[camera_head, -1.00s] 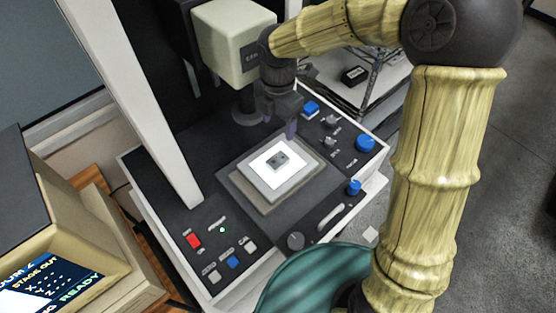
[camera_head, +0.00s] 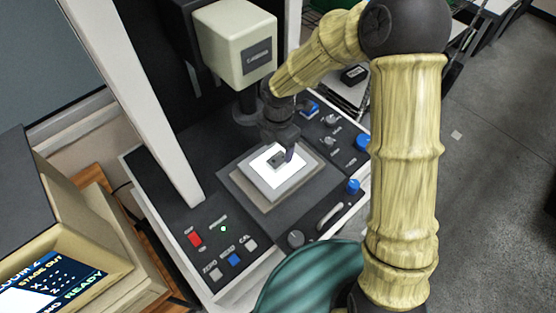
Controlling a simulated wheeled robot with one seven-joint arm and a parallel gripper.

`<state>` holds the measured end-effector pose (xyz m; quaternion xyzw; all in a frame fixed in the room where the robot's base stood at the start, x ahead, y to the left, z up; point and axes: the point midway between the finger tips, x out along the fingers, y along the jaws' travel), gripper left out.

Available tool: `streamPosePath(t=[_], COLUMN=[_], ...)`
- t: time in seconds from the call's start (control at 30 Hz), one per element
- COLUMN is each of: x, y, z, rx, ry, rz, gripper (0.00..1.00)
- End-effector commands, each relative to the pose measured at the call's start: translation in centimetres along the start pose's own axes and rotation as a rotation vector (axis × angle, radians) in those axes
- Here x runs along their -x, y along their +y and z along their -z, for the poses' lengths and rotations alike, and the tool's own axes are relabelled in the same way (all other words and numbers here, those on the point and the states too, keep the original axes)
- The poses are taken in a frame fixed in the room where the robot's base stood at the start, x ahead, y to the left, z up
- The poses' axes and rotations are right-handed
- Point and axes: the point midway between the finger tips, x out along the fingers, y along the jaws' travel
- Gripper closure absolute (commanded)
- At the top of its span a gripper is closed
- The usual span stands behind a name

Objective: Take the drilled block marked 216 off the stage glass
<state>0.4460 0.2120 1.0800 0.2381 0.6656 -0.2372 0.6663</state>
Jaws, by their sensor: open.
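The drilled block (camera_head: 275,160) is a small grey piece on the bright, lit stage glass (camera_head: 287,179). Its marking is too small to read. My gripper (camera_head: 282,156) is open and reaches down over the glass from behind, with its fingers right at the block. A dark finger shows at the block's right side. The gripper hides part of the block, and I cannot tell whether the fingers touch it.
The cream measuring head (camera_head: 232,40) hangs just behind and left of my gripper. The stage sits amid a dark panel with a red button (camera_head: 195,239), blue knobs (camera_head: 353,187) and a handle (camera_head: 331,215). A screen (camera_head: 50,285) stands at lower left.

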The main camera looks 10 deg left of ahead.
Motion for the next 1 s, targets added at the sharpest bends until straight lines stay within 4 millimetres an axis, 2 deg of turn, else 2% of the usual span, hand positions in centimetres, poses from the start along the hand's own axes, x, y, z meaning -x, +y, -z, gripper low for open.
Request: streamPosePath(t=[0.33, 0.9, 1.0], x=[-4.4, -4.7, -4.7], y=[-0.2, -0.2, -0.2], z=[0.3, 0.2, 0.2], rx=[0.003, 0.001, 0.001], ry=[0.003, 0.001, 0.001], rz=[0.004, 0.001, 0.001], gripper=[0.36, 0.36, 0.56])
